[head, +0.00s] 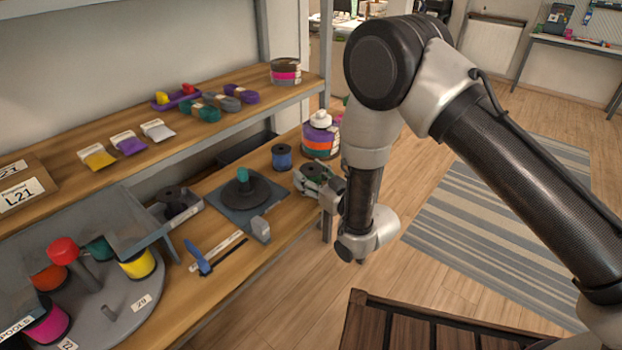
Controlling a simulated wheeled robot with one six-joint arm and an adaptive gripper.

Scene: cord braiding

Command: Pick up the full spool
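Several spools of coloured cord are in view, and I cannot tell which one the task calls full. A blue spool (282,157) stands upright on the workbench. On the grey round carousel (120,318) at lower left sit a yellow spool (137,262), a magenta spool (48,322), an orange spool (50,278) and a teal spool (99,248). My gripper (312,180) is over the bench's right edge, right of the blue spool. A dark green wound thing (313,172) shows at its fingers; whether it is held or behind them is unclear.
A dark round stand with a teal top (243,186) sits mid-bench. A black spool (174,199) lies in a grey tray. A blue-handled tool (200,260) lies in front. The shelf (60,190) overhangs the back. A striped stack with a white top (320,138) stands behind my gripper.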

